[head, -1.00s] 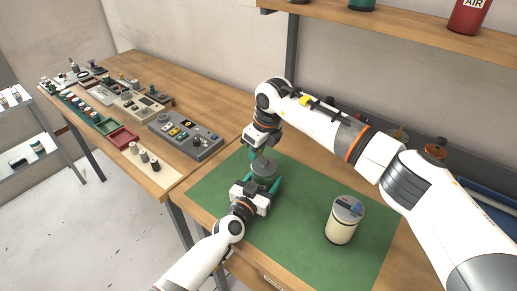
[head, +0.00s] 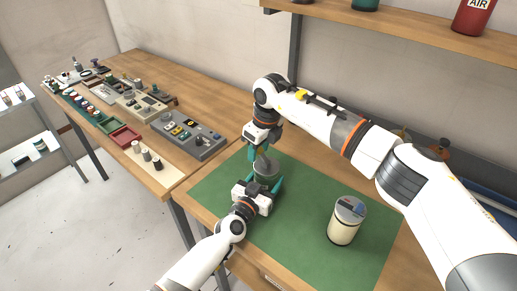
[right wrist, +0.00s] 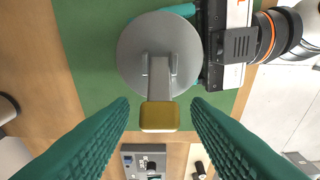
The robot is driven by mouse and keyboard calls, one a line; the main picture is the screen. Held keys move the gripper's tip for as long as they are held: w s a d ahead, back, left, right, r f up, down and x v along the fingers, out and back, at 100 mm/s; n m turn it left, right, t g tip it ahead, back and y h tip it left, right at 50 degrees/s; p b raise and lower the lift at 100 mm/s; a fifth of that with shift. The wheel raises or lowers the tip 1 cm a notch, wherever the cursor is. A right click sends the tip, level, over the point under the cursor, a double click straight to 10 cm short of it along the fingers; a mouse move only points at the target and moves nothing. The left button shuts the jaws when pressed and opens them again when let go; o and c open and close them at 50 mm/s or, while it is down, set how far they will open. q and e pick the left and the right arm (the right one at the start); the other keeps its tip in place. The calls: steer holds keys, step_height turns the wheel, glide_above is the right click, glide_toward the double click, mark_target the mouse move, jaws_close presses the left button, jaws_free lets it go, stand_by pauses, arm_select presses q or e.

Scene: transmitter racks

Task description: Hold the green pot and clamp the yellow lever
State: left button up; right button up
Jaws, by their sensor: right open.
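The green pot (head: 266,173) looks grey-green in the head view and stands on the green mat. In the right wrist view its round grey top (right wrist: 135,50) carries a lever with a yellow end (right wrist: 160,116). My left gripper (head: 268,185) has its teal fingers around the pot's side and looks shut on it; part of the fingers is hidden. My right gripper (head: 264,151) is above the pot, pointing down. In the right wrist view it is open, with the yellow end between and a little beyond its fingertips, apart from both fingers.
A cream jar with a grey lid (head: 346,220) stands on the green mat (head: 300,235) to the right. A wooden bench (head: 180,85) at the left holds a control box (head: 187,135), trays and small parts. A shelf (head: 400,30) with cans runs above.

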mark_target(265, 159)
step_height(265, 159, up, 11)
steer(key=s+d, duration=0.1)
steer(key=shift+s+d+r, duration=0.15)
steer(key=shift+d, duration=0.25)
arm_select(q)
steer(key=o, duration=1.3)
steer(key=shift+o, duration=0.2)
